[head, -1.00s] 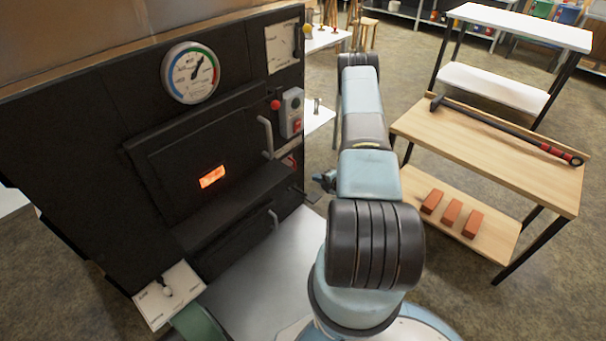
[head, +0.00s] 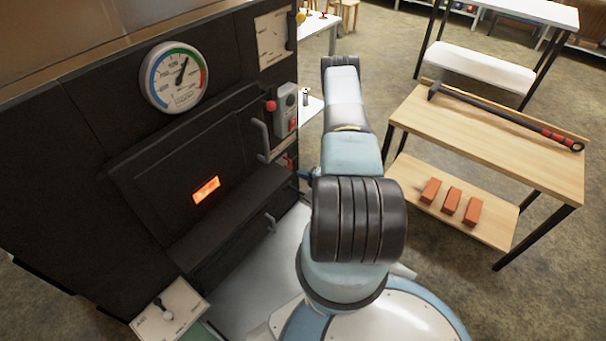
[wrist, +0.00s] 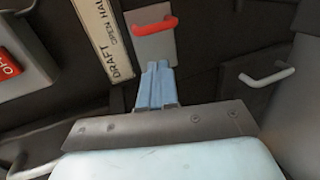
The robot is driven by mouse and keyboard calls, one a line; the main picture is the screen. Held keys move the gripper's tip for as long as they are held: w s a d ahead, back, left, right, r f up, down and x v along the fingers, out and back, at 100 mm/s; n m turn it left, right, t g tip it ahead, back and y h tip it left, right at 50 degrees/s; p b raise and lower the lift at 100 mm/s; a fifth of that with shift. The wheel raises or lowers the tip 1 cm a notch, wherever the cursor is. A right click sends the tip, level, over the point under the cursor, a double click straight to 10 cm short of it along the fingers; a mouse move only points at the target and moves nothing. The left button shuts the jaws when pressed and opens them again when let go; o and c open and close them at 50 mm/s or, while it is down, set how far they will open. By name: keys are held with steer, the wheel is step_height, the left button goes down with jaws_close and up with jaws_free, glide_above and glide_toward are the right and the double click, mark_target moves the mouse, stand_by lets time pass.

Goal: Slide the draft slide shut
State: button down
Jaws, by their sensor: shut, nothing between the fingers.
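The draft slide (wrist: 153,45) is a grey plate with a red bar handle (wrist: 155,26), at the top middle of the wrist view. Beside it on the left is a pale scale plate (wrist: 103,38) reading DRAFT, OPEN and HAL, cut off at the top. My gripper (wrist: 158,68) has its light blue fingers together and empty. The fingertips overlap the slide plate's lower edge in the picture, below the red handle; I cannot tell if they touch. In the head view, my arm mostly hides the gripper beside the black evaporator front (head: 60,160).
A grey box with a red switch (wrist: 8,66) is left of the scale. A pale door handle (wrist: 267,75) sticks out on the right. In the head view, a wooden bench (head: 480,140) holds a long tool (head: 500,117), with bricks (head: 451,200) on its lower shelf.

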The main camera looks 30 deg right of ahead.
steer(key=x, duration=1.1)
steer(key=shift+a, duration=0.3)
steer(key=shift+r, duration=0.1)
steer(key=shift+w+d+r, duration=0.1)
steer(key=shift+w+d, duration=0.45)
steer(key=shift+d, duration=0.8)
steer(key=shift+w+d+f, duration=0.1)
steer(key=shift+w+d, duration=0.45)
steer(key=shift+d, duration=0.75)
steer(key=shift+w+d+r, duration=0.1)
steer(key=shift+w+d, duration=0.45)
steer(key=shift+d, duration=0.8)
steer(key=shift+a, duration=0.15)
glide_toward(289, 155)
steer(key=shift+s, duration=1.9)
steer(key=shift+f, duration=0.2)
